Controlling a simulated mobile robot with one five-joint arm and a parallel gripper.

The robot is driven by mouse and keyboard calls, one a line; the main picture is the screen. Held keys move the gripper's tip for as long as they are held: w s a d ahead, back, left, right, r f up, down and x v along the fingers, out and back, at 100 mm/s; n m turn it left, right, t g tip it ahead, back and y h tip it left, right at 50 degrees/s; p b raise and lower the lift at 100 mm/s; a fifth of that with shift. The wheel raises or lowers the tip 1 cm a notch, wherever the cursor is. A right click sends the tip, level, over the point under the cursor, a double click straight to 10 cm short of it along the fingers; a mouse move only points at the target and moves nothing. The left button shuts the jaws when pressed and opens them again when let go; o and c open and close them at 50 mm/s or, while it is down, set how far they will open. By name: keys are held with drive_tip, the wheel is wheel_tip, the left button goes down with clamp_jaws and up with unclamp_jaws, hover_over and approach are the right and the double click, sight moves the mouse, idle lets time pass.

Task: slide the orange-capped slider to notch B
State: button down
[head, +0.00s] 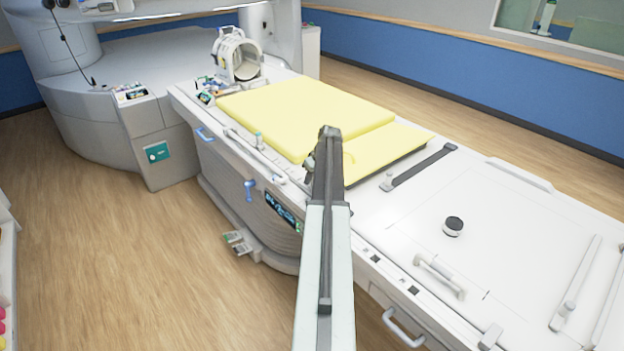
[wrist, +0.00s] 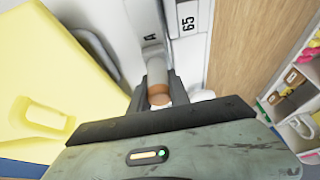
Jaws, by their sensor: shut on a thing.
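The orange-capped slider (wrist: 159,95) is a short grey cylinder with an orange end, at the middle of the wrist view. My gripper (wrist: 160,90) has one finger on each side of it and is shut on it. A thin metal rod (wrist: 163,18) runs away from the slider along a white panel. The letter A (wrist: 150,38) is printed on the panel beside the rod. No letter B can be read in either view. In the head view my arm reaches over the table's near edge, and I cannot make out the fingers or the orange cap there.
A yellow pad (wrist: 50,70) lies left of my gripper; it covers the table's far part in the head view (head: 300,105). A label reading 65 (wrist: 188,22) is right of the rod. A black-topped knob (head: 453,226) and several handles stand on the white table.

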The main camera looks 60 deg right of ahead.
drive_tip(key=w+d, duration=0.1)
drive_tip(key=w, duration=0.2)
drive_tip(key=w+d, duration=0.1)
drive_tip(key=w, duration=0.4)
drive_tip(key=shift+w+d, duration=0.35)
drive_tip(key=shift+d, duration=0.05)
drive_tip(key=c, duration=1.2)
unclamp_jaws()
drive_tip(key=shift+c, duration=0.2)
drive_tip(key=p+v, duration=0.7)
drive_tip(key=shift+r, duration=0.4)
